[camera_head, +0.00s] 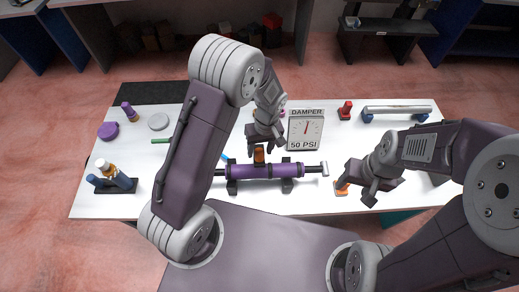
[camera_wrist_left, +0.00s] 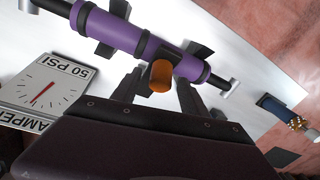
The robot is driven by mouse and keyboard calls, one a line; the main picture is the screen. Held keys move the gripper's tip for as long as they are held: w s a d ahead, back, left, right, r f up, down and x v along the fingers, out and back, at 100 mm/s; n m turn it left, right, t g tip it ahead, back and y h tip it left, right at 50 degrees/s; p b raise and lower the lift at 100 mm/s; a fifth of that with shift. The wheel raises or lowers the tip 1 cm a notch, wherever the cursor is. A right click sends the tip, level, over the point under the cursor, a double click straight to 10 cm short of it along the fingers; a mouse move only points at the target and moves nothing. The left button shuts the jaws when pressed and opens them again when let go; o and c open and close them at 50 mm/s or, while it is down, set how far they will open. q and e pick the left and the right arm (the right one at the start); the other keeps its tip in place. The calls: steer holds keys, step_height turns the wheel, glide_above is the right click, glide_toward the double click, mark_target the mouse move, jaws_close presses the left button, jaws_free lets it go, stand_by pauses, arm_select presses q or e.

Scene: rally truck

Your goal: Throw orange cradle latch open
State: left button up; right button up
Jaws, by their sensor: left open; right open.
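A purple damper (camera_head: 262,171) lies across a dark cradle in the middle of the white table. An orange knob-like latch (camera_head: 259,155) stands at its middle, on the far side. My left gripper (camera_head: 265,148) is open, reaching down from above at the latch. In the left wrist view, the orange latch (camera_wrist_left: 160,76) shows between the two spread fingers (camera_wrist_left: 158,88), and the purple damper (camera_wrist_left: 120,33) lies beyond. I cannot tell whether either finger touches it. My right gripper (camera_head: 354,188) is open, low at the right, beside a small orange piece (camera_head: 341,189) on the table.
A damper gauge sign (camera_head: 306,129) stands behind the damper. A red piece (camera_head: 345,110) and a silver bar on blue supports (camera_head: 396,109) are at the back right. A stand with blue cylinders (camera_head: 112,181) and a purple puck (camera_head: 107,130) are at the left.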

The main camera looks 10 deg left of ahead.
arm_select(q)
steer(key=shift+s+a+f, duration=0.1)
steer(key=shift+s+f, duration=0.05)
steer(key=shift+f, duration=0.65)
steer(key=shift+c, duration=0.3)
jaws_close()
stand_by(0.6)
